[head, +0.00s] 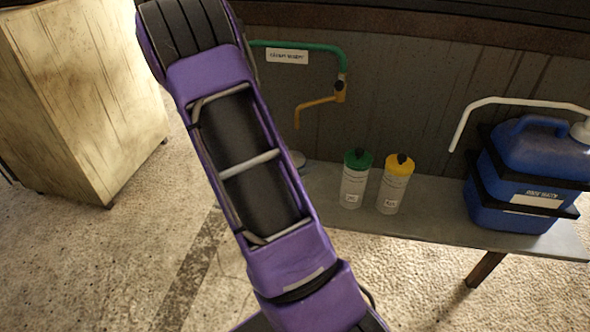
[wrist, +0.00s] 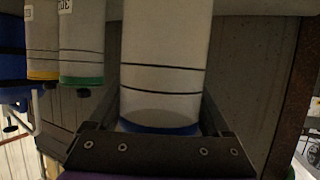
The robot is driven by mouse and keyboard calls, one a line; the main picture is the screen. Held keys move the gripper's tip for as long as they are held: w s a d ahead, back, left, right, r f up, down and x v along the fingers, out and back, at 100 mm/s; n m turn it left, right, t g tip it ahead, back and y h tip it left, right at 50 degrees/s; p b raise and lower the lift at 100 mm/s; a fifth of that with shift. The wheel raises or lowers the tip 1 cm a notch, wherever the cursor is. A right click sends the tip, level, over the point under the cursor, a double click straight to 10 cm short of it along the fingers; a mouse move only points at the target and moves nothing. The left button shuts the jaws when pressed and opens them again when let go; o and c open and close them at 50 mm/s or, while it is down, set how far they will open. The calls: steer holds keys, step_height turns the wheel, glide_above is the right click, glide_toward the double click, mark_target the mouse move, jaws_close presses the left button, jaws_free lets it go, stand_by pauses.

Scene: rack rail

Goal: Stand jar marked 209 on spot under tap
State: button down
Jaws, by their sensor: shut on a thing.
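My gripper (wrist: 164,95) is shut on a pale jar (wrist: 166,45) with dark rings and a blue end, large in the wrist view. No number shows on the jar's visible side. In the head view my arm hides the gripper and most or all of that jar. A yellow tap (head: 318,101) hangs from a green pipe (head: 310,46), its spout above the shelf's left part. A small pale round thing (head: 298,160) shows just right of my arm, below the spout; I cannot tell whether it is the spot or part of the jar.
A green-lidded jar (head: 356,181) and a yellow-lidded jar (head: 395,185) stand on the grey shelf (head: 430,212), right of the tap. A blue canister (head: 525,185) stands further right, near a white pipe (head: 510,101). A wooden cabinet (head: 85,90) is at left.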

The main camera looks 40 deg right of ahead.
steer(key=w+d, duration=0.5)
steer(key=shift+d+f, duration=0.15)
steer(key=shift+d, duration=0.15)
steer(key=shift+f+b, duration=0.5)
steer(key=shift+f, duration=0.1)
stand_by(0.5)
jaws_free()
steer(key=shift+s+a, duration=0.1)
